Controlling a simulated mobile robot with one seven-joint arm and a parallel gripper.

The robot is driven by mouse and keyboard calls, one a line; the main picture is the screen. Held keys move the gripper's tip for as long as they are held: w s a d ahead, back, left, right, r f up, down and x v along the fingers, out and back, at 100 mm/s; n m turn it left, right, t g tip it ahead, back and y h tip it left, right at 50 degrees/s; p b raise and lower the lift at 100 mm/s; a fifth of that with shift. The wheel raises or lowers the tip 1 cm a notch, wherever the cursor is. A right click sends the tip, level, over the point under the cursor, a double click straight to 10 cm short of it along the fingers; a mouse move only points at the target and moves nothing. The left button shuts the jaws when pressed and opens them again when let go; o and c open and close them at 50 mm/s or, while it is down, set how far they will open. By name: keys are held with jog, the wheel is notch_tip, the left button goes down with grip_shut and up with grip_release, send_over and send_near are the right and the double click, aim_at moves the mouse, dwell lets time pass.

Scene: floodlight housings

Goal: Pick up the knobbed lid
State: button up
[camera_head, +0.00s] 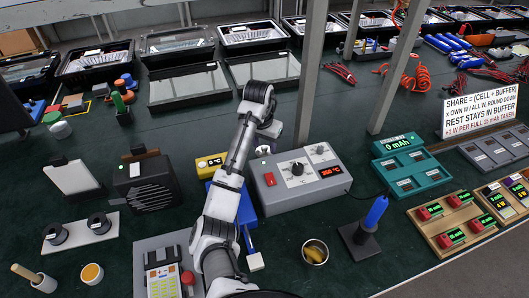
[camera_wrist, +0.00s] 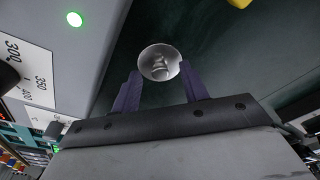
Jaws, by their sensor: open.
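A small round silvery piece (camera_wrist: 160,56), which looks like the knobbed lid, lies on the dark green bench in the wrist view. A paler shape at its middle may be the knob. My gripper (camera_wrist: 158,76) is open, with its two purple-grey fingers on either side of the near part of this piece. I cannot tell whether they touch it. In the head view my gripper (camera_head: 267,138) is low behind the grey control station, and a small pale round piece (camera_head: 263,150) shows just below it, partly hidden.
The grey control station (camera_head: 300,180) with a dial stands close beside my gripper. A yellow-topped box (camera_head: 211,162) and a blue item (camera_head: 245,208) are on the other side. A metal post (camera_head: 309,80) rises close behind. Floodlight housings (camera_head: 180,88) line the back.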

jog(key=shift+f, duration=0.3)
grip_shut()
